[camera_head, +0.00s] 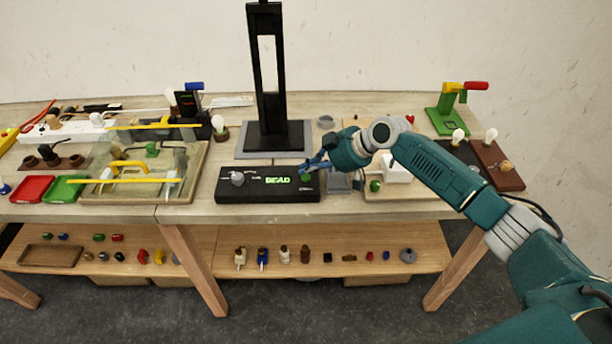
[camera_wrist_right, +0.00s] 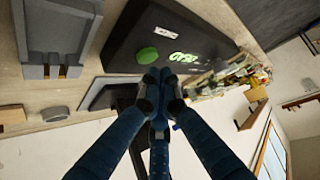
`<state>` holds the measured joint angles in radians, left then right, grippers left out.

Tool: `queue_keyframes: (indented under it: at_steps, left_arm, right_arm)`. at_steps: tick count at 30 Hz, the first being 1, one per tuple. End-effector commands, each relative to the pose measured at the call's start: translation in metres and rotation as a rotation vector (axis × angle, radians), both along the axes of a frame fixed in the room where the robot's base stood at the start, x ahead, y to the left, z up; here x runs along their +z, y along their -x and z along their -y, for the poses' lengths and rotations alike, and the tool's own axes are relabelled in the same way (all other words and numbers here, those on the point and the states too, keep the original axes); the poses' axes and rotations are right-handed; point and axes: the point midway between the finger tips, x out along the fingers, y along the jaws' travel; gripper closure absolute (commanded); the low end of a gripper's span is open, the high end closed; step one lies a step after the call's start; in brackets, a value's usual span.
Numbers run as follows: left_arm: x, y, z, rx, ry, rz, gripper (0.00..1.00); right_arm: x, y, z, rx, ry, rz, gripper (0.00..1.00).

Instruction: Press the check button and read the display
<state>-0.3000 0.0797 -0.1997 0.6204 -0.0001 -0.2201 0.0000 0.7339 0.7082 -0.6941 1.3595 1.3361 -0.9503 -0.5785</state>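The black tester box (camera_head: 262,196) lies near the front edge of the table, with a grey knob (camera_head: 238,178) on its left. Its lit display (camera_head: 278,180) shows green letters that read "DEAD". The green check button (camera_head: 305,178) is at the box's right end. My right gripper (camera_head: 312,164) is just above and behind the button. In the wrist view, the fingertips (camera_wrist_right: 160,75) are together and empty, close to the green button (camera_wrist_right: 148,54) and the display (camera_wrist_right: 186,60). I cannot tell whether they touch the box. My left gripper is out of view.
A black post (camera_head: 267,100) on a grey base stands behind the box. A wooden tray (camera_head: 193,172) with yellow-handled items lies to the left. A white block (camera_head: 397,170) and a green-and-red crank stand (camera_head: 450,110) are to the right. Small parts fill the lower shelf.

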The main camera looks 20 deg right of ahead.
Motion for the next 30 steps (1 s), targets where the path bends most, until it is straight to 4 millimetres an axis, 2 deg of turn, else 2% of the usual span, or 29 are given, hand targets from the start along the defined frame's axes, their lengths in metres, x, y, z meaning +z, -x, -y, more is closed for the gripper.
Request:
queue_keyframes:
  at_steps: [16,30]
  left_arm:
    - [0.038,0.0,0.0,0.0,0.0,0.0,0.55]
    - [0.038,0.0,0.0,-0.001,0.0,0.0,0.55]
  right_arm:
    - [0.05,0.0,0.0,0.0,-0.001,0.001,1.0]
    - [0.05,0.0,0.0,0.0,-0.001,0.001,1.0]
